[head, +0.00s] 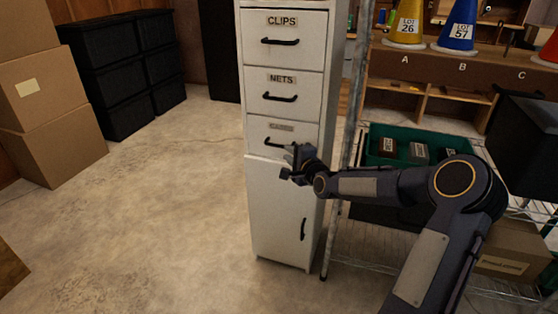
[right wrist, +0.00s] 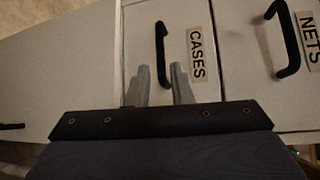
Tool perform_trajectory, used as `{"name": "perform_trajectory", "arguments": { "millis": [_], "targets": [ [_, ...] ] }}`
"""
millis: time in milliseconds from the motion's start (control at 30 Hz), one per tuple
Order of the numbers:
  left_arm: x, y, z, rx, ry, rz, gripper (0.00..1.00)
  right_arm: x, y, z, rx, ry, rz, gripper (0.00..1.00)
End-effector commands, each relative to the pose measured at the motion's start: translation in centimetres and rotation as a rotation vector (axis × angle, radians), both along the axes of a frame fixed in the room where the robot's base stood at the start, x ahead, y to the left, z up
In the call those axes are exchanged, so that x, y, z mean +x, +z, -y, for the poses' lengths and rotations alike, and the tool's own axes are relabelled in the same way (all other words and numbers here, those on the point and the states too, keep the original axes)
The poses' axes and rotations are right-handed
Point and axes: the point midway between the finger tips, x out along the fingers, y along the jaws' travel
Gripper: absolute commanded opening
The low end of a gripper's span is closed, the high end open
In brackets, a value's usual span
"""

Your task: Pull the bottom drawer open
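The bottom drawer (head: 259,136) is the third white drawer of the tall cabinet, above a door. It looks shut, and its label reads CASES in the right wrist view (right wrist: 197,52). Its black bar handle shows in the head view (head: 272,143) and in the right wrist view (right wrist: 160,50). My right gripper (head: 289,155) is in front of this drawer, at the handle's right part, hiding some of it. In the right wrist view its grey fingers (right wrist: 162,84) are apart, with one end of the handle showing between them; I cannot tell whether they touch it. My left gripper is not in view.
Drawers CLIPS (head: 260,52) and NETS (head: 258,105) are above, both shut. The cabinet door (head: 270,210) below has an upright handle. A wire rack with a green crate (head: 385,139) stands close on the right. The floor (head: 170,220) at front left is clear.

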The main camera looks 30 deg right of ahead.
Motion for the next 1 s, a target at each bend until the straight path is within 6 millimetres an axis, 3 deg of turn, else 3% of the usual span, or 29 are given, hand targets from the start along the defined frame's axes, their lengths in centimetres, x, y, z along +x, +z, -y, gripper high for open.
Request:
{"name": "perform_trajectory", "arguments": {
  "millis": [500,867,1000],
  "targets": [
    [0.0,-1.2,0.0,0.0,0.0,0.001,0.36,6.9,-1.1,0.5,0.007,-0.002,0.004,0.2],
    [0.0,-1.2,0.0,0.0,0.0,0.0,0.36,7.5,-1.1,0.6,0.005,-0.002,0.003,0.2],
    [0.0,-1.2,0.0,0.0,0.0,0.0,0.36,7.4,-1.1,0.5,0.005,-0.002,0.003,0.01]
  ]
}}
